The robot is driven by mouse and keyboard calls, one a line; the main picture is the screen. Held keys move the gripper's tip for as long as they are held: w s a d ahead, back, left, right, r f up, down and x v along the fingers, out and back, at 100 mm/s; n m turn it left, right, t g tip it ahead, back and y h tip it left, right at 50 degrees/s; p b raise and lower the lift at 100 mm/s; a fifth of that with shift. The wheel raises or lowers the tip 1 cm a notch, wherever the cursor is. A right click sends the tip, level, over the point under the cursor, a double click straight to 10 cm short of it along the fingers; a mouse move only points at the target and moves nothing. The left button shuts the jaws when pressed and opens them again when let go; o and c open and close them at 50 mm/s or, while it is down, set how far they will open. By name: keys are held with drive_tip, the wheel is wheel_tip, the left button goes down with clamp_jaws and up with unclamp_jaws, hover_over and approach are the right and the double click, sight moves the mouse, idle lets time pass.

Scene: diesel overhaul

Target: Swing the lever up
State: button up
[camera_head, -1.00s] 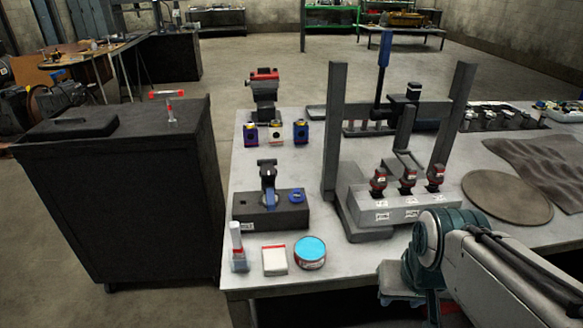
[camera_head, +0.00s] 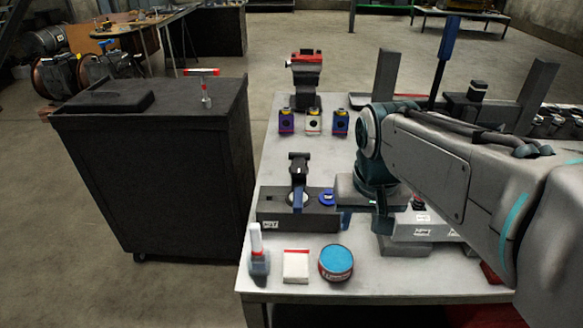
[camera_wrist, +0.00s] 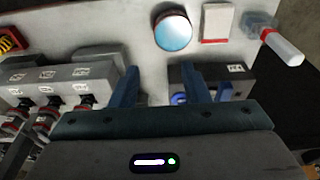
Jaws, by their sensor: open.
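A tall lever with a blue handle (camera_head: 449,38) and dark shaft rises from the press frame (camera_head: 385,72) at the right of the bench. A smaller upright lever with a dark top and blue lower part (camera_head: 298,167) stands on a dark fixture block (camera_head: 268,222). The frames do not show which one the task means. My gripper (camera_wrist: 163,86) is open and empty in the wrist view, with its right finger in front of the fixture block (camera_wrist: 240,72). In the head view my arm covers much of the press frame, and my fingers are hard to make out.
A blue-topped can (camera_head: 336,262), a white box with a red edge (camera_head: 296,265) and a white-topped bottle (camera_head: 257,250) stand at the bench front. Several small coloured boxes (camera_head: 313,121) sit behind the fixture. A dark cabinet (camera_head: 165,185) stands left of the bench.

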wheel_tip(320, 180, up, 8)
drive_tip(key=g, duration=0.2)
hover_over(298, 197)
wheel_tip(298, 197, down, 14)
drive_tip(key=shift+r+b, duration=0.2)
drive_tip(key=shift+b, duration=0.25)
clamp_jaws()
